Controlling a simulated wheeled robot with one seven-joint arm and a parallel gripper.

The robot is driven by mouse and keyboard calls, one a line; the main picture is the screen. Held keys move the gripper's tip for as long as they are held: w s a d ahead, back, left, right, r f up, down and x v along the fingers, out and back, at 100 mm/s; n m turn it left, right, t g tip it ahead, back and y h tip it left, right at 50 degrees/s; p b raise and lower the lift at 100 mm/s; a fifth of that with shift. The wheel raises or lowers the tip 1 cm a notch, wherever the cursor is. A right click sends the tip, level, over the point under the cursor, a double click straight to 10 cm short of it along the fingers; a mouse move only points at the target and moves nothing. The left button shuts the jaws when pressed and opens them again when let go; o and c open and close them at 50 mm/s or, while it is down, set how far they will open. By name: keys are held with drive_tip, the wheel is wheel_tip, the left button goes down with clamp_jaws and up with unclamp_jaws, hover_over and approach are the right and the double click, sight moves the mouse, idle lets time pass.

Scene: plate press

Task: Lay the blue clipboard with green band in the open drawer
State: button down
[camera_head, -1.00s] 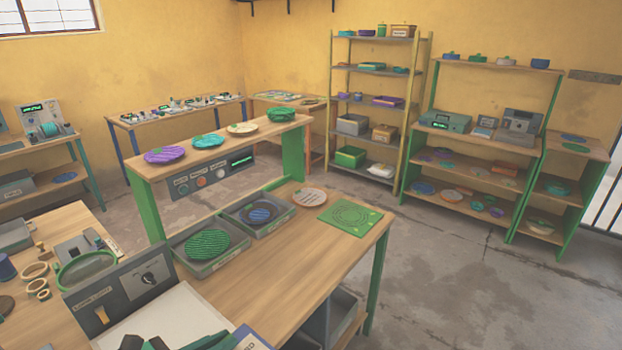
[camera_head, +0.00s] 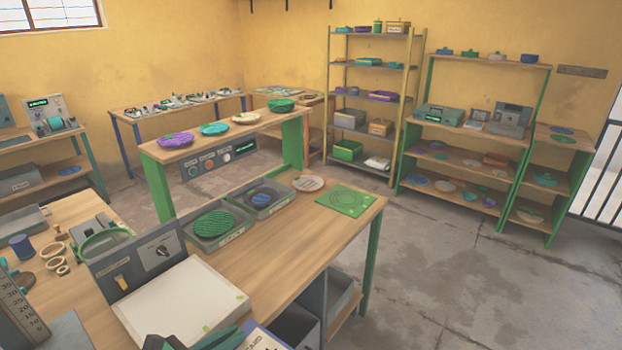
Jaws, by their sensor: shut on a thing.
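My gripper (camera_head: 185,343) shows only in part at the bottom edge, dark and low over the front of the workbench. It is shut on the blue clipboard with green band (camera_head: 258,340), of which a blue edge, a pale lettered face and a green strip show at the bottom edge. The rest of the clipboard and the grip itself are cut off by the frame. A grey open-topped drawer (camera_head: 297,324) shows below the bench's right edge, just right of the clipboard.
A white panel (camera_head: 180,300) with a grey control box (camera_head: 140,255) lies on the bench left of the drawer. Grey trays (camera_head: 215,240) with round plates and a green mat (camera_head: 346,200) sit farther back. Bare floor (camera_head: 460,290) lies to the right.

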drive_tip(key=w+d+f+n+t+y, duration=0.1)
drive_tip(key=w+d+f+y, duration=0.1)
drive_tip(key=d+f, duration=0.7)
drive_tip(key=w+d+f+n+y, duration=0.1)
drive_tip(key=w+d+f+n, duration=0.1)
drive_tip(key=w+d+f, duration=0.3)
drive_tip(key=shift+w+d+f+t+y, duration=0.2)
drive_tip(key=shift+d+f+t+y, duration=0.2)
drive_tip(key=shift+d+f, duration=1.8)
drive_tip(key=shift+a+f+n, duration=0.3)
drive_tip(key=shift+a+f, duration=0.05)
